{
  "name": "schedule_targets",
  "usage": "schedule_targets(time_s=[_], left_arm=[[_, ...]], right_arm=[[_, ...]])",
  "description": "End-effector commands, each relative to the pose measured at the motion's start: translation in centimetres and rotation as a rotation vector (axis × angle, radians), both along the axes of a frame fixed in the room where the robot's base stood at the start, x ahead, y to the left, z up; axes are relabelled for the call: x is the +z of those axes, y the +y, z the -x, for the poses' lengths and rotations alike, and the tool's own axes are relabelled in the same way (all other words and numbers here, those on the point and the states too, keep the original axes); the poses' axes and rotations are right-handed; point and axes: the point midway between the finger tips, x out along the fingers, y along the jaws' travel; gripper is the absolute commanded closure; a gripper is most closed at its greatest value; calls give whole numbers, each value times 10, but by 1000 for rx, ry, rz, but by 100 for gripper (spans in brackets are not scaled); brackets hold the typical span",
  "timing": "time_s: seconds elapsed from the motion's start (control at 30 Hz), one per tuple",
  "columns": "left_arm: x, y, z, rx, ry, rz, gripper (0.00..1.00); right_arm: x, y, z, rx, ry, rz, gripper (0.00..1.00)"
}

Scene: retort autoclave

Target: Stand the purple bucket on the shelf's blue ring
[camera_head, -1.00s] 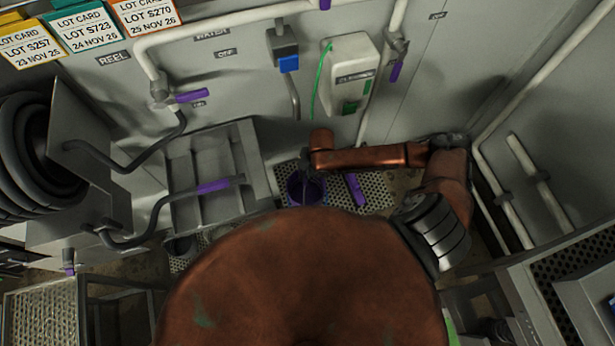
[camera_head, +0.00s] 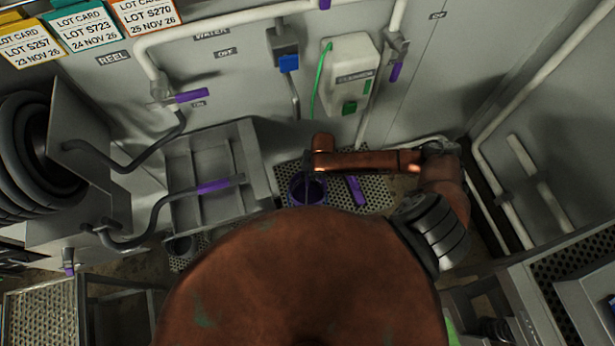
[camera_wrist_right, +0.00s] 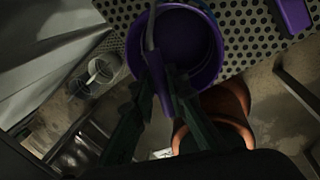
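The purple bucket (camera_head: 318,190) is over or on the perforated shelf (camera_head: 377,193), below the end of my right arm. It also shows in the right wrist view (camera_wrist_right: 205,45), its open mouth facing the camera. The dark fingers of my right gripper (camera_wrist_right: 160,85) close from both sides on the purple grip of the bucket's handle. In the head view this gripper (camera_head: 308,172) is thin and dark beside the bucket's rim. I cannot tell whether the bucket's base touches the shelf. My left gripper is not in view.
A purple bar-shaped object (camera_head: 355,190) lies right of the bucket. A grey sink (camera_head: 205,165) with a purple-gripped hose stands to the left. The wall carries pipes, valves and a green-buttoned box (camera_head: 348,75).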

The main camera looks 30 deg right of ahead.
Motion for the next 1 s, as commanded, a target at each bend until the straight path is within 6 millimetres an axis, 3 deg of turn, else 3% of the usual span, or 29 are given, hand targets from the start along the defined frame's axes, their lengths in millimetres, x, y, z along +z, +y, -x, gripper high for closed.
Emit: schedule_targets(time_s=[0.17, 0.53, 1.0], left_arm=[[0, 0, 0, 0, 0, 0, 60], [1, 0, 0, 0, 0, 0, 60], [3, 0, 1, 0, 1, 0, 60]], right_arm=[[0, 0, 0, 0, 0, 0, 73], [7, -1, 0, 1, -1, 1, 73], [94, -15, 10, 3, -2, 1, 73]])
